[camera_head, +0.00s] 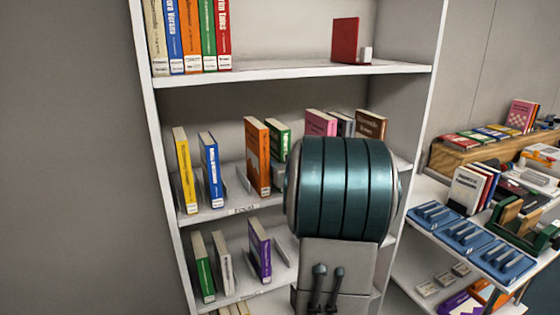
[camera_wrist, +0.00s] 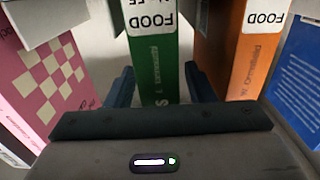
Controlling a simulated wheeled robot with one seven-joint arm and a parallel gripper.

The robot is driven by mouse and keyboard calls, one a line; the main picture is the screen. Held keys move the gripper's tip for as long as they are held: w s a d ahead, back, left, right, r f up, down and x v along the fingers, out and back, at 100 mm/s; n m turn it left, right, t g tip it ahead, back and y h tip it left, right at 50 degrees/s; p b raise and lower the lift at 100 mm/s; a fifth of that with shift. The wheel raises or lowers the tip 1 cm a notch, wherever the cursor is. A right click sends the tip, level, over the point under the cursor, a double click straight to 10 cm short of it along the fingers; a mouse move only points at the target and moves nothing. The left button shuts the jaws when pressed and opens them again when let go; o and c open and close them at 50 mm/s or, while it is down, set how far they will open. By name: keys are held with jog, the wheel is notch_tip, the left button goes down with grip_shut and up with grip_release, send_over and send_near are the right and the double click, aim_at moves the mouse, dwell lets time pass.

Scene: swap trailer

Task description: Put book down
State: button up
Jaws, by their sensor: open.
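A green book (camera_head: 279,140) stands on the middle shelf (camera_head: 225,209) of the white bookcase, between an orange book and a pink book. In the wrist view the green book (camera_wrist: 152,55) shows its spine with a white FOOD label. My gripper (camera_wrist: 161,88) is open, with one dark finger on each side of the green book's spine. I cannot tell whether either finger touches the book. In the head view my teal and grey arm hides the gripper and part of the shelf.
The orange book (camera_head: 257,155) is close on one side, and the pink book (camera_head: 320,122) on the other. A blue book (camera_head: 211,170) and a yellow book (camera_head: 184,168) stand further left. A cart (camera_head: 424,231) with blue trays is at right.

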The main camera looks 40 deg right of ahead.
jog(key=v, duration=1.1)
jog(key=a+f+m+g, duration=0.1)
jog(key=a+f+g, duration=0.2)
jog(key=a, duration=0.4)
jog(key=a+f+g, duration=0.4)
jog(key=a, duration=0.2)
jog(key=s+a+f+n+g+y, duration=0.1)
jog(key=s+a+f+g+y, duration=0.1)
jog(key=s+a, duration=0.5)
jog(key=s+a+f+n+g+y, duration=0.2)
jog(key=s+a+f+g, duration=0.3)
jog(key=s+a, duration=0.3)
jog(key=a+b, duration=0.1)
jog(key=a, duration=0.2)
jog(key=shift+s+a+f+n+g, duration=0.15)
jog(key=shift+a+f+n+g, duration=0.1)
jog(key=shift+a+n+g, duration=0.1)
jog(key=shift+p+v, duration=0.8)
jog(key=shift+v, duration=0.05)
jog(key=shift+d, duration=0.1)
jog(key=shift+c, duration=0.3)
